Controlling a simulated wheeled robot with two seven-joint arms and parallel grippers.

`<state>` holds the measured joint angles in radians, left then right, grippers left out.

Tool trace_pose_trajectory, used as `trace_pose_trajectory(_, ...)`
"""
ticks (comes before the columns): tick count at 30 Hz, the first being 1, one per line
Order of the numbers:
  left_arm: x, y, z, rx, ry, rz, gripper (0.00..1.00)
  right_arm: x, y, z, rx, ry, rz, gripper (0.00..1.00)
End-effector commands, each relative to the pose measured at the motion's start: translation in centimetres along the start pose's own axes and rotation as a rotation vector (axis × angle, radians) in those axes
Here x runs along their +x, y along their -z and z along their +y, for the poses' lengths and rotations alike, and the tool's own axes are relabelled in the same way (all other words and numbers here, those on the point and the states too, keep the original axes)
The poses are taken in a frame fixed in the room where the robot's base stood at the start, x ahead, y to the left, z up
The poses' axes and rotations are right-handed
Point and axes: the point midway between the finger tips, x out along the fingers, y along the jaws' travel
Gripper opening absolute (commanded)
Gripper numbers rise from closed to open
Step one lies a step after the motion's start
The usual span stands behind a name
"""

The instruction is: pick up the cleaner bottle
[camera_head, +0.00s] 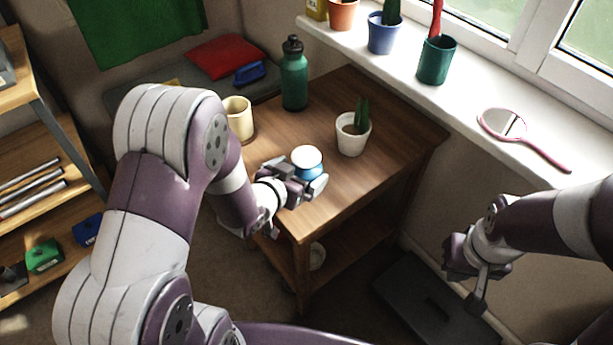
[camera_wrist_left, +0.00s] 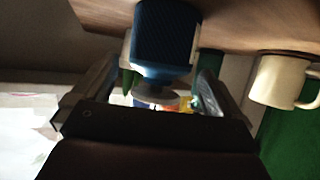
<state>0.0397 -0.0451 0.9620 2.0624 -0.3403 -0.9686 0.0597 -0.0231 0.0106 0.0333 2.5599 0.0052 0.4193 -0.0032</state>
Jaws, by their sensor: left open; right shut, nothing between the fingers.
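A blue bottle with a white top (camera_head: 307,158), which looks like the cleaner bottle, stands on the wooden table near its front edge. In the left wrist view, which is upside down, its blue ribbed body (camera_wrist_left: 165,35) narrows to a pale cap. My left gripper (camera_head: 303,186) is open just in front of it. In the left wrist view the fingers (camera_wrist_left: 153,92) lie to either side of the bottle's cap end; I see no contact. My right gripper (camera_head: 476,300) is shut and empty, away from the table at the lower right.
On the wooden table (camera_head: 390,115) stand a green bottle with a dark cap (camera_head: 294,80), a cream mug (camera_head: 239,120) behind my left wrist, and a potted cactus (camera_head: 352,138) to the right. The windowsill (camera_head: 463,95) holds pots and a pink hand mirror (camera_head: 503,124).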

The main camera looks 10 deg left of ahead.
Motion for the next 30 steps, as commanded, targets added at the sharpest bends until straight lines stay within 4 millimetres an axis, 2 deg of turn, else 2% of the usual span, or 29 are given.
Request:
trace_pose_trajectory(3,2.4,-0.3,0.0,0.000,-0.001,-0.001,1.00,0.9,-0.1,0.0,0.000,0.000,0.000,0.00)
trace_pose_trajectory(6,3.5,-0.2,0.0,-0.001,0.000,-0.002,1.00,1.1,-0.1,0.0,0.000,0.000,0.000,0.00)
trace_pose_trajectory(13,3.6,-0.1,0.0,-0.001,0.000,-0.002,1.00,1.0,-0.1,0.0,0.000,0.000,0.000,0.00)
trace_pose_trajectory(18,3.6,-0.1,0.0,-0.001,0.000,-0.002,0.45,1.0,-0.1,0.0,0.000,0.000,0.000,0.00)
trace_pose_trajectory(19,3.6,-0.1,0.0,-0.001,0.000,-0.002,0.39,1.0,-0.1,0.0,0.000,0.000,0.000,0.00)
trace_pose_trajectory(26,3.6,0.1,0.0,0.000,0.001,0.001,0.38,0.9,-0.1,0.0,0.000,0.000,0.000,0.00)
trace_pose_trajectory(30,3.1,1.2,0.0,0.001,0.001,0.003,0.38,0.4,-0.1,0.0,0.000,0.000,0.000,0.00)
